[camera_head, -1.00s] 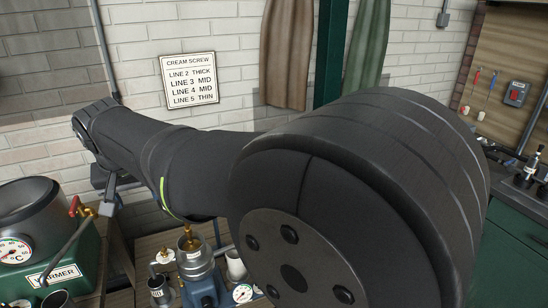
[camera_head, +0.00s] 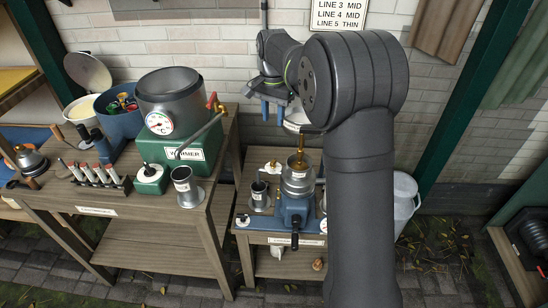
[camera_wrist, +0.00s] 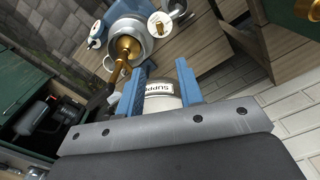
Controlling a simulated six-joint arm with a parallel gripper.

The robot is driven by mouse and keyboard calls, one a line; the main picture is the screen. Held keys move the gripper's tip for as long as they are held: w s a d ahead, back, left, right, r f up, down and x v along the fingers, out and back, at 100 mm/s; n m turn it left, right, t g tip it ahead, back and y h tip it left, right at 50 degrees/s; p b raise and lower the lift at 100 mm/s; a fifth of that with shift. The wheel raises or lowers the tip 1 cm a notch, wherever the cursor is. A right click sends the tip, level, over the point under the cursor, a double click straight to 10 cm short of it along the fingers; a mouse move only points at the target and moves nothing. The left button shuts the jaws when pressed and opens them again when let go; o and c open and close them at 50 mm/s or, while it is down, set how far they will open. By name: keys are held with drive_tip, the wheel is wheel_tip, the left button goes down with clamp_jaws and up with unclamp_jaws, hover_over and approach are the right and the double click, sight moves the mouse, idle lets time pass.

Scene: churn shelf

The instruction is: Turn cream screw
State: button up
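The cream separator has a blue body (camera_head: 296,208) and a silver bowl (camera_head: 298,182), and stands on a low wooden table. A brass fitting (camera_head: 299,160) rises from the bowl's top. It also shows in the wrist view (camera_wrist: 124,48). I cannot tell which brass part is the cream screw. No contact is visible.
A wall sign (camera_head: 339,14) shows lines 3 and 4 MID, line 5 THIN; its top is cut off. A green warmer (camera_head: 190,152) with a large pot stands on the left bench. A grey can (camera_head: 404,195) stands right of my arm. Small cups flank the separator.

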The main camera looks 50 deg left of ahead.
sight(273, 161)
wheel_tip(273, 161, down, 17)
drive_tip(key=shift+f, duration=0.1)
idle(0.3)
clamp_jaws()
